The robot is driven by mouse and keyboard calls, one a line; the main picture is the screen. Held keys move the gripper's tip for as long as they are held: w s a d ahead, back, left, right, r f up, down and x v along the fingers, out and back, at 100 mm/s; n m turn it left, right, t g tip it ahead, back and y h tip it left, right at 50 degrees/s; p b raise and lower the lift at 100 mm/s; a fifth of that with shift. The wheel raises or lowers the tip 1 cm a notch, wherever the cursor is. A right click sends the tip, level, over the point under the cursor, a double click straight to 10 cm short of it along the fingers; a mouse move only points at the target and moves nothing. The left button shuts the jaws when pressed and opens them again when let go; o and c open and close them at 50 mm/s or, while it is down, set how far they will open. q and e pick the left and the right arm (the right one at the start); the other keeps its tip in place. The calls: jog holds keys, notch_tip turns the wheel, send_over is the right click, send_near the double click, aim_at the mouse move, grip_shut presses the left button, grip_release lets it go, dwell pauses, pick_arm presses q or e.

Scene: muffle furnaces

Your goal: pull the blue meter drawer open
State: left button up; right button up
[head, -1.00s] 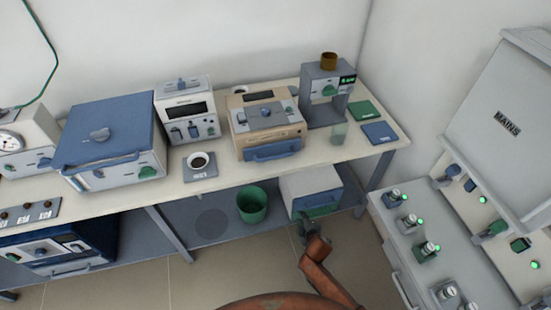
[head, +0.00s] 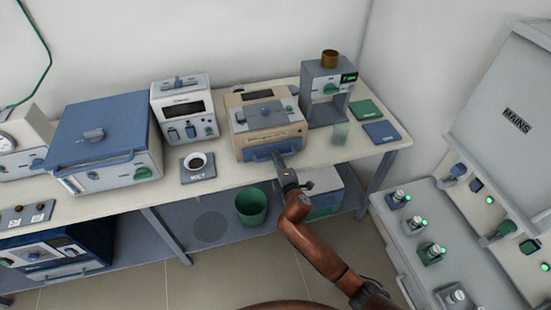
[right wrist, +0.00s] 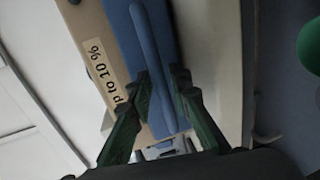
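The tan meter (head: 266,118) stands on the bench and has a blue drawer (head: 258,155) low in its front, with a blue bar handle (head: 272,149). The drawer looks closed. My right gripper (head: 281,163) is at the right part of the handle. In the right wrist view the blue handle (right wrist: 149,40) runs between the two green fingers of the gripper (right wrist: 162,80). The fingers are apart, one on each side of the bar; I cannot tell whether either touches it. My left gripper is not in view.
A dish on a grey scale (head: 198,166) and a white instrument (head: 184,110) stand left of the meter. A grey stand (head: 326,85) is to its right. Floor in front is clear.

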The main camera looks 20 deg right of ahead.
jog(key=shift+w+f, duration=0.15)
jog(key=shift+w, duration=0.4)
grip_shut()
